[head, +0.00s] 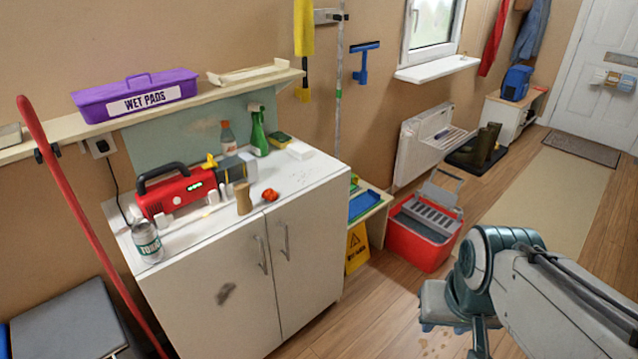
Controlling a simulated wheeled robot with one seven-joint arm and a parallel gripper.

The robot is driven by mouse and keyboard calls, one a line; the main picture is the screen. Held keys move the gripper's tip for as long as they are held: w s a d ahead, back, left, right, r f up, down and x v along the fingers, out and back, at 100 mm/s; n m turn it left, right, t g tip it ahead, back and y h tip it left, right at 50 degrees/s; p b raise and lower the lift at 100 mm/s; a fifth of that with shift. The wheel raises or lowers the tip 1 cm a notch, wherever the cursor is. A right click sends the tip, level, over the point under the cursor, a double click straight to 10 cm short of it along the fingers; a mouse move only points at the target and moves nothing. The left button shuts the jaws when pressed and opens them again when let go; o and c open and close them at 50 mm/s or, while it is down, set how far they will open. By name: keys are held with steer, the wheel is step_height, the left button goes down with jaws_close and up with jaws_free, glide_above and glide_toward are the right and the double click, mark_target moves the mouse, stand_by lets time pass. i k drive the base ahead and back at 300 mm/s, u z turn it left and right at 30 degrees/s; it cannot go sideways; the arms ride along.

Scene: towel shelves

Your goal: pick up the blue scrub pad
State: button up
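A flat blue item (362,206) lies on the low shelf to the right of the white cabinet. It may be the blue scrub pad, but it is too small to be sure. Green and yellow things lie beside it. My gripper (447,322) is at the lower right, above the wooden floor and in front of the red cooler. It is well apart from the blue item. Its fingers are partly hidden by my own arm, so I cannot tell whether it is open or shut.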

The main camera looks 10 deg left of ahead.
mark_target(361, 203)
steer(key=z, duration=0.45)
steer(key=i, duration=1.8)
steer(key=u, duration=0.3)
steer(key=i, duration=1.3)
steer(key=u, duration=0.75)
